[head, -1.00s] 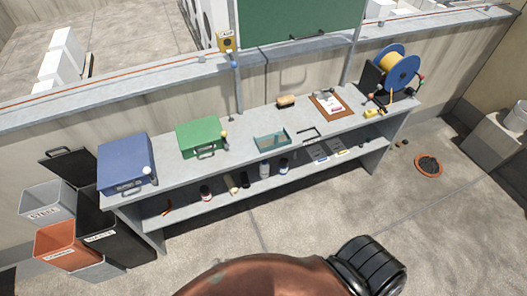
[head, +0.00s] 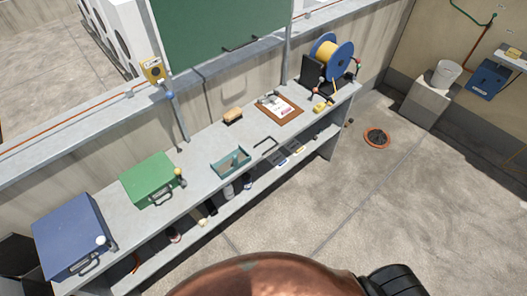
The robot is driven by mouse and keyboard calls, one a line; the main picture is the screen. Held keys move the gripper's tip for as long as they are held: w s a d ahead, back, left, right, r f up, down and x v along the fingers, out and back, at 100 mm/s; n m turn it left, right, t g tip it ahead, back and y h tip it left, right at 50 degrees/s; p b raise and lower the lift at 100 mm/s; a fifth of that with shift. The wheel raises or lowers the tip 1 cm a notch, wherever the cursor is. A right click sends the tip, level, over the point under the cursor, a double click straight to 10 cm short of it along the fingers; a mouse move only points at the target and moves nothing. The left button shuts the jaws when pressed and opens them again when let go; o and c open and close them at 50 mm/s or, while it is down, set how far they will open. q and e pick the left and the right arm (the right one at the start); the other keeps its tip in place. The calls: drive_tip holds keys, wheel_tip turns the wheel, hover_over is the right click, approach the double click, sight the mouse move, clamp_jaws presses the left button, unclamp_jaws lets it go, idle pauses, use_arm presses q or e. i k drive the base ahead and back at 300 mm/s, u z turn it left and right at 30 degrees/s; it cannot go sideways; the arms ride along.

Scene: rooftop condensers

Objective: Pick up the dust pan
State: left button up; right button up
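A shallow teal tray-like object (head: 231,162) lies on the grey bench top, right of the green case; it may be the dust pan, but I cannot tell for sure. A dark bracket-like handle (head: 265,146) lies just to its right; I cannot tell whether the two are joined. A brush with a tan back (head: 233,115) lies behind it, near the wall. Nothing touches the teal object from above. Neither of my grippers shows in the head view.
An orange-rimmed floor drain (head: 377,138) lies right.

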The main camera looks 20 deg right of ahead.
sight(229, 165)
drive_tip(key=z, duration=0.3)
drive_tip(key=i, duration=0.85)
